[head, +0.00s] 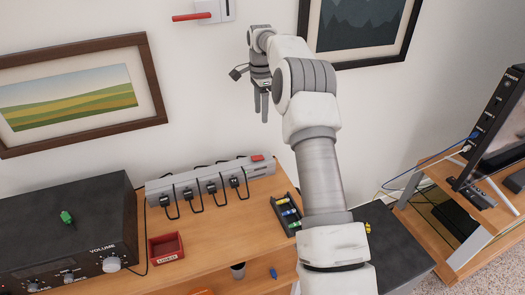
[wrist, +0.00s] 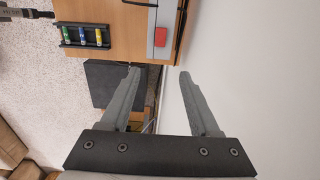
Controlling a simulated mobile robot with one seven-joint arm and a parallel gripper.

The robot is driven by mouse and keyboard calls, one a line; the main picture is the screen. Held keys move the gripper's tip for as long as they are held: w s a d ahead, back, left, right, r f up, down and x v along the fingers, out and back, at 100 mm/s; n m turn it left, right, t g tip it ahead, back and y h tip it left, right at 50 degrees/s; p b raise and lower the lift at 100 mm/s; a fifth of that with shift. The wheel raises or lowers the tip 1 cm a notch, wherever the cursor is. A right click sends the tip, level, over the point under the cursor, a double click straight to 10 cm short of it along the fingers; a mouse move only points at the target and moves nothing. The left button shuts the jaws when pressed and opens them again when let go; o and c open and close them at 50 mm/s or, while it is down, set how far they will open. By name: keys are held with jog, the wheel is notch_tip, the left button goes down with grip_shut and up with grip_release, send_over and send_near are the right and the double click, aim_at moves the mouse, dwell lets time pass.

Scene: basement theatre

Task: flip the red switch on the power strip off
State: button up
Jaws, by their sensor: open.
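The grey power strip (head: 212,180) lies along the back of the wooden cabinet top against the wall, with several black plugs in it. Its red switch (head: 257,158) is at the right end. In the wrist view the red switch (wrist: 160,37) shows near the top, beyond my fingertips and between their lines; most of the strip is cut off. Whether the switch is on or off cannot be told. My gripper (head: 261,105) is open and empty, pointing down in the air near the wall, above the strip's right end and apart from it. Its fingers (wrist: 158,75) are spread in the wrist view.
A red bin (head: 166,248) and a black amplifier (head: 70,235) are to the left. A red lever on a wall box (head: 207,14) and framed pictures are on the wall. A dark box (head: 385,245) stands right of the cabinet.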

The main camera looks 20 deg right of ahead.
aim_at(261, 157)
notch_tip(261, 157, down, 18)
jog(key=shift+r+b, duration=0.2)
jog(key=shift+b, duration=0.3)
jog(key=shift+c, duration=0.3)
grip_shut()
